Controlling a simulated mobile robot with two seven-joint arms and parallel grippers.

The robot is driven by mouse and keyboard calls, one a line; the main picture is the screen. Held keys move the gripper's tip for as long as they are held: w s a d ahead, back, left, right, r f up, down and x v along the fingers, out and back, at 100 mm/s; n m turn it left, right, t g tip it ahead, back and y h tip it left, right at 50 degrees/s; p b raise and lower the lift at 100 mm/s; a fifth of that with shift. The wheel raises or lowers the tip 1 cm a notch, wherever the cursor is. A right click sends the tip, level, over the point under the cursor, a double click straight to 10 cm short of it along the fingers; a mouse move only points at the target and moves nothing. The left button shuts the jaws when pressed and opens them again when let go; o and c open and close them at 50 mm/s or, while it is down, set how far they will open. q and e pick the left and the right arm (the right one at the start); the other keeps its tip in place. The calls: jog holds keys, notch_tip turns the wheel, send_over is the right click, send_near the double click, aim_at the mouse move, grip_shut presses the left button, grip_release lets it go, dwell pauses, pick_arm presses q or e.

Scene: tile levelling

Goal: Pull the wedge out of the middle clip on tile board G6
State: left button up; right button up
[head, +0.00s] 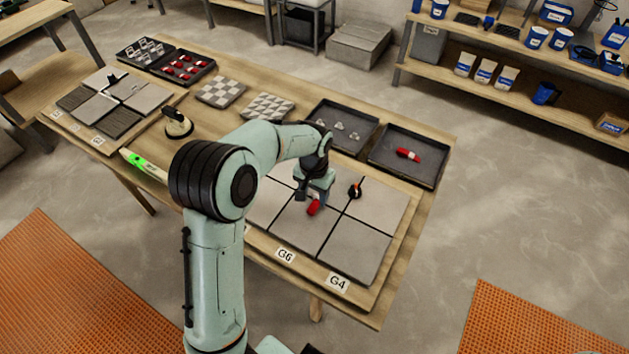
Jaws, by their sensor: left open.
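The grey tile board with the G6 label (285,255) lies at the front of the table, partly hidden behind my left arm. A red wedge (313,207) sits on the joint between its tiles. My left gripper (311,198) is open, pointing down right at this wedge. I cannot tell whether its fingers touch the wedge, and the clip under it is hidden. My right gripper is not in view.
A G4 label (338,281) is at the board's front edge. A small black and orange piece (355,191) stands on the tiles to the right.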

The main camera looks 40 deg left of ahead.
aim_at(314, 205)
pick_arm(q)
notch_tip(314, 205, down, 5)
jog(key=shift+f, duration=0.1)
dwell(0.3)
grip_shut()
dwell(0.4)
